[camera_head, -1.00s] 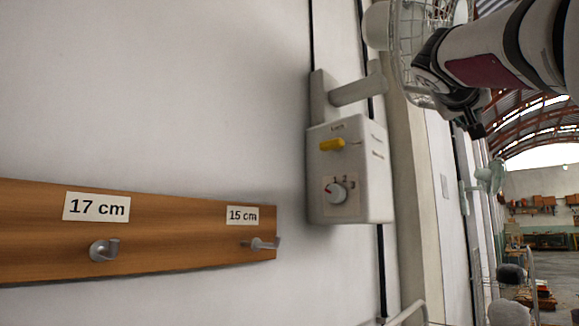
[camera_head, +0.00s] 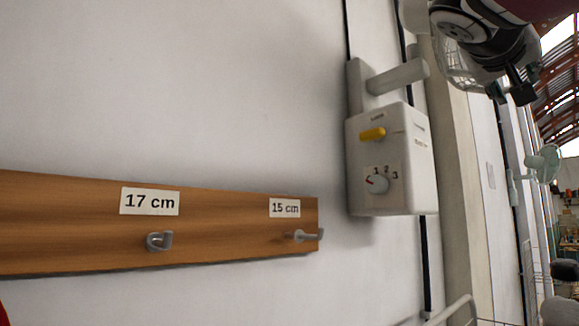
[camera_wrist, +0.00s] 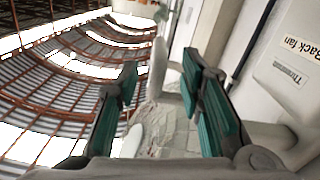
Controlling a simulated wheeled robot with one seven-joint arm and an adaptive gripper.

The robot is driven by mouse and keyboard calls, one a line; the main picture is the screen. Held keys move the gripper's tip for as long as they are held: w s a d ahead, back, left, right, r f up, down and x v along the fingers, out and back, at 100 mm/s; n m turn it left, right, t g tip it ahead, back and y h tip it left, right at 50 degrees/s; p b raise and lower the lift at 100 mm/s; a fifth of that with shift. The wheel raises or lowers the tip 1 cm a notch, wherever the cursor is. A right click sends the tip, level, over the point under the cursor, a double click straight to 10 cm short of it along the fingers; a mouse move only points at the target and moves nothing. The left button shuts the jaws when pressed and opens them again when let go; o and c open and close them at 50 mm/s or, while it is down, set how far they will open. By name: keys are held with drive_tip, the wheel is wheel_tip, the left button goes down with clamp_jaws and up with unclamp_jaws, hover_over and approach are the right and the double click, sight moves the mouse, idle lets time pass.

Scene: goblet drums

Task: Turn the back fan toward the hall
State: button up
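A white wall fan is at the upper right of the head view. Its wire cage (camera_head: 455,68) is largely hidden behind my arm, and a thick white bracket arm (camera_head: 398,76) joins it to a white control box (camera_head: 392,165). The box has a yellow lever (camera_head: 372,134) and a dial (camera_head: 378,184) marked 1, 2, 3. In the wrist view, a white box at right carries a "Back fan" label (camera_wrist: 300,46). My gripper (camera_head: 513,88) is in front of the cage; in the wrist view (camera_wrist: 160,75) its teal-padded fingers are apart, with blurred pale shapes behind. I cannot tell whether it touches the cage.
A wooden rail (camera_head: 70,225) with hooks labelled 17 cm and 15 cm runs along the wall at left. A second, farther fan (camera_head: 543,163) is at right. A pale wall post (camera_head: 460,170) stands beside the box. A metal rail (camera_head: 455,310) is at the bottom.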

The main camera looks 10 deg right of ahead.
drive_tip(key=v, duration=0.2)
drive_tip(key=shift+s+a, duration=0.2)
drive_tip(key=shift+a, duration=0.1)
drive_tip(key=shift+f, duration=0.1)
drive_tip(key=a+f+n+y+p, duration=0.1)
drive_tip(key=a+f+n+y, duration=0.25)
drive_tip(key=f, duration=0.85)
drive_tip(key=a+f+n+y+p, duration=0.2)
drive_tip(key=a+f+y, duration=0.25)
drive_tip(key=f, duration=0.65)
drive_tip(key=s+a+f+n+g+y, duration=0.1)
drive_tip(key=s+a+f, duration=0.3)
drive_tip(key=f, duration=0.4)
drive_tip(key=s+a+f+n+g+y+p, duration=0.1)
drive_tip(key=s+a+f+y, duration=0.3)
drive_tip(key=f, duration=0.5)
drive_tip(key=s+a+f+n+g+y+p, duration=0.1)
drive_tip(key=s+a+f+n+g+y, duration=0.1)
drive_tip(key=a+f, duration=0.4)
wheel_tip(320, 180, down, 3)
drive_tip(key=s+g, duration=0.1)
drive_tip(key=s, duration=0.1)
drive_tip(key=shift+s+a, duration=0.2)
drive_tip(key=shift+s, duration=0.1)
drive_tip(key=shift+r, duration=0.15)
